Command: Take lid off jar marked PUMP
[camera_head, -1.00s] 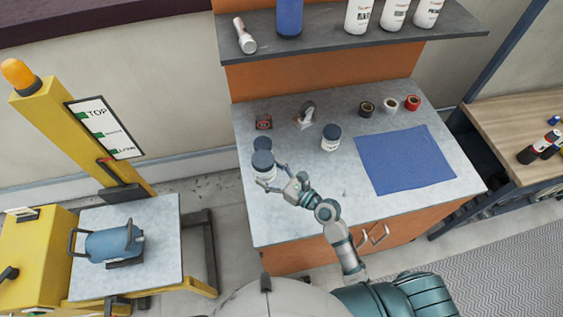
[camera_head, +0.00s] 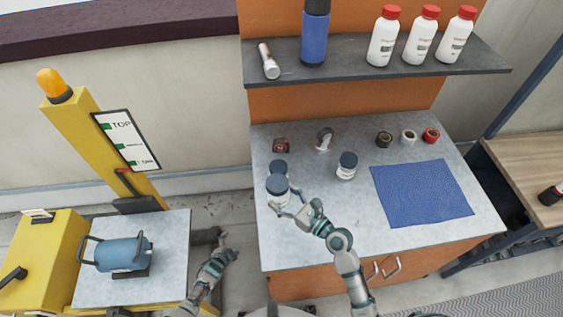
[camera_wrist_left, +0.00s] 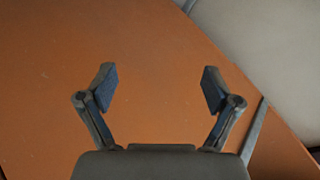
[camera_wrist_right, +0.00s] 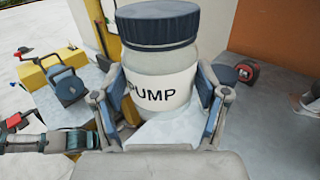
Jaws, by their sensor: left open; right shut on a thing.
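The jar marked PUMP (camera_wrist_right: 155,92) is white with a ridged dark blue lid (camera_wrist_right: 155,26), and the lid sits on it. In the head view this jar (camera_head: 278,195) is upright at the left of the bench. My right gripper (camera_head: 285,208) is shut around its body, with a finger on each side in the right wrist view (camera_wrist_right: 158,100). I cannot tell whether the jar is lifted. My left gripper (camera_head: 228,243) is open and empty, low beside the bench's left side. Its two fingers (camera_wrist_left: 160,88) are spread before an orange panel in the left wrist view.
A second dark-lidded jar (camera_head: 279,167) stands just behind the held one, and a third (camera_head: 347,166) stands to the right. A blue mat (camera_head: 422,193), tape rolls (camera_head: 408,136) and a tape measure (camera_head: 281,145) lie on the bench (camera_head: 330,235). A yellow cart (camera_head: 40,255) is left.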

